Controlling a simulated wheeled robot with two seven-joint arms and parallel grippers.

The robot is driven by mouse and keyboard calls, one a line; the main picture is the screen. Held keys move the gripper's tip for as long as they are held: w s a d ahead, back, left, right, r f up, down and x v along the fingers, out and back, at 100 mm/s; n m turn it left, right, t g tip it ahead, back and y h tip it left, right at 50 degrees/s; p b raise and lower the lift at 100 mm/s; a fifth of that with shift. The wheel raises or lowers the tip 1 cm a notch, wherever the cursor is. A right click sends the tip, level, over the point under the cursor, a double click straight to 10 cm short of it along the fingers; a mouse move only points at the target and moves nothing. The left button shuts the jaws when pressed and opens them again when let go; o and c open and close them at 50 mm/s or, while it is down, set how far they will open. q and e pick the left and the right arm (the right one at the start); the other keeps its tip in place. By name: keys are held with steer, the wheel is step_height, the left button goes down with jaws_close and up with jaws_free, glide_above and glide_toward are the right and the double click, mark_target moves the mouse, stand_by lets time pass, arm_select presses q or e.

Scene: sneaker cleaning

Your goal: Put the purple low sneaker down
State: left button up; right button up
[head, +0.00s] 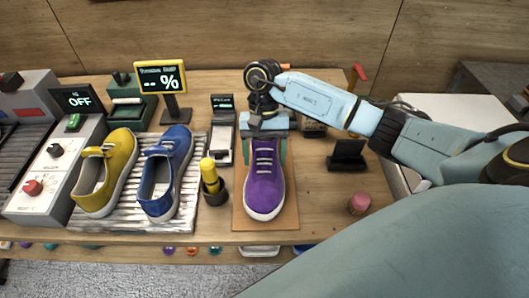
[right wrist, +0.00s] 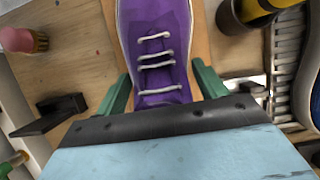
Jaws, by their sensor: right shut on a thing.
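The purple low sneaker (head: 264,190) is upright with its toe toward the front of the bench. It is over a brown board (head: 290,215); I cannot tell whether its sole rests on it. My right gripper (head: 264,152) is shut on the heel end, one green finger on each side. The right wrist view shows the sneaker's laces and purple upper (right wrist: 157,20) between the fingers of the same gripper (right wrist: 161,88). The heel is hidden by the gripper. My left gripper is not in view.
A yellow shoe (head: 107,175) and a blue shoe (head: 165,172) stand on a ribbed rack (head: 125,215) to the left. A yellow-and-black bottle (head: 212,182) stands close left of the board. A pink-topped brush (head: 359,203) and a black stand (head: 347,157) are to the right.

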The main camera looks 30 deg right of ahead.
steer(key=shift+f+b, duration=0.35)
steer(key=shift+b, duration=0.05)
steer(key=o, duration=1.4)
